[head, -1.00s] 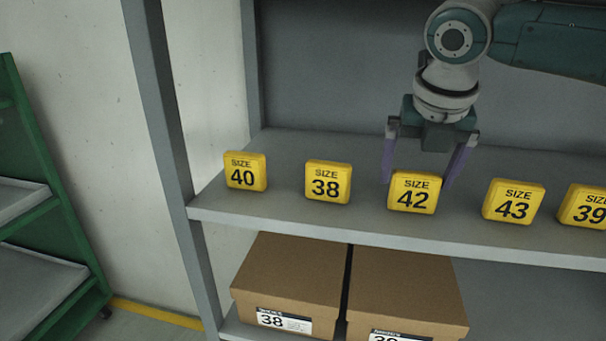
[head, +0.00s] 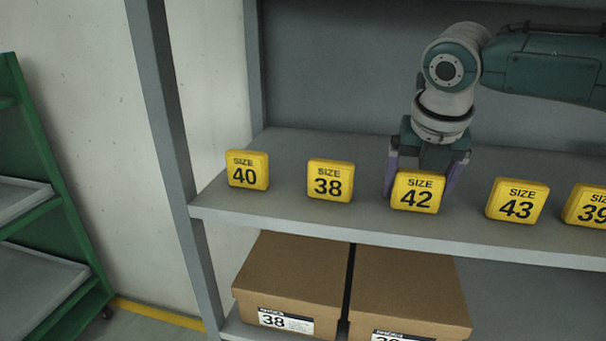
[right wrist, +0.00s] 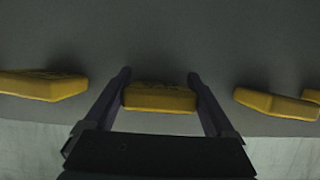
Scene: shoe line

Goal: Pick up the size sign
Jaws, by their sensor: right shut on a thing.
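The yellow size 42 sign (head: 417,192) stands upright on the grey shelf (head: 300,214). My right gripper (head: 423,185) has come down from behind it and is shut on it, with one purple finger at each side. In the right wrist view the size 42 sign (right wrist: 160,98) sits between the two fingers of the right gripper (right wrist: 162,92). The sign still appears to be on the shelf. My left gripper is not in view.
The size 38 sign (head: 330,180) and size 40 sign (head: 247,170) stand to the left. The size 43 sign (head: 516,201) and size 39 sign (head: 588,205) stand to the right. Brown shoe boxes (head: 290,275) are on the shelf below. A grey post (head: 165,120) rises at the left.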

